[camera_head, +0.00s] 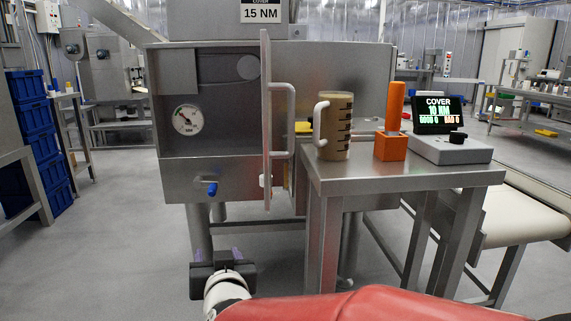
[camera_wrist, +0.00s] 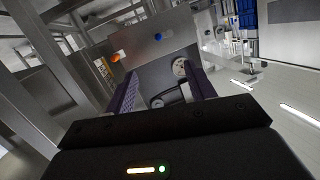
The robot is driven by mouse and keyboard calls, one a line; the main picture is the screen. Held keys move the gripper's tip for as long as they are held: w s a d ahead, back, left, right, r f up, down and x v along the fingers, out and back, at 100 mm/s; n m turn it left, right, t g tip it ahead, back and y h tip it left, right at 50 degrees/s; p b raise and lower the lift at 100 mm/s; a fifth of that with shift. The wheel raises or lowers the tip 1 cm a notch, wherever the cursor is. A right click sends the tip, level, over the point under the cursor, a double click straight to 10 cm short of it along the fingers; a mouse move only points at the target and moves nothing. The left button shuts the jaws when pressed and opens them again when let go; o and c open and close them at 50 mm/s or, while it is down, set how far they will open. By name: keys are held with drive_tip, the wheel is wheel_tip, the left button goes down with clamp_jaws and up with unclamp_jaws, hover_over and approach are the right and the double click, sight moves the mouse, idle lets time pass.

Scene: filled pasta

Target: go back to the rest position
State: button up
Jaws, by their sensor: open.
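My gripper (camera_head: 218,255) is low in front of the steel machine (camera_head: 225,135), left of the small steel table. In the wrist view (camera_wrist: 162,88) its two purple fingers stand apart with nothing between them. A steel housing with a blue and an orange knob (camera_wrist: 155,45) lies beyond the fingers. My gripper appears apart from the machine and table.
The small steel table (camera_head: 400,180) carries a measuring jug (camera_head: 336,127), an orange holder (camera_head: 390,147) with an orange-handled tool, and a control box with a display (camera_head: 437,115). Blue crates (camera_head: 38,130) are stacked at left. Floor is clear at lower left.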

drive_tip(key=s+d+g, duration=0.2)
drive_tip(key=s+d, duration=0.1)
drive_tip(key=d, duration=0.4)
drive_tip(key=s+d+g, duration=0.2)
drive_tip(key=s+d, duration=0.1)
drive_tip(key=d, duration=0.4)
drive_tip(key=s+d+f+m+g+h, duration=0.1)
drive_tip(key=s+d+f+g+h, duration=0.1)
drive_tip(key=s+d, duration=0.5)
drive_tip(key=s+d+f+m+g+h+p, duration=0.1)
drive_tip(key=s+d+f+g+h, duration=0.1)
drive_tip(key=s+d, duration=0.5)
drive_tip(key=shift+d+g+h, duration=0.4)
drive_tip(key=shift+g+h, duration=0.2)
drive_tip(key=shift+g, duration=0.1)
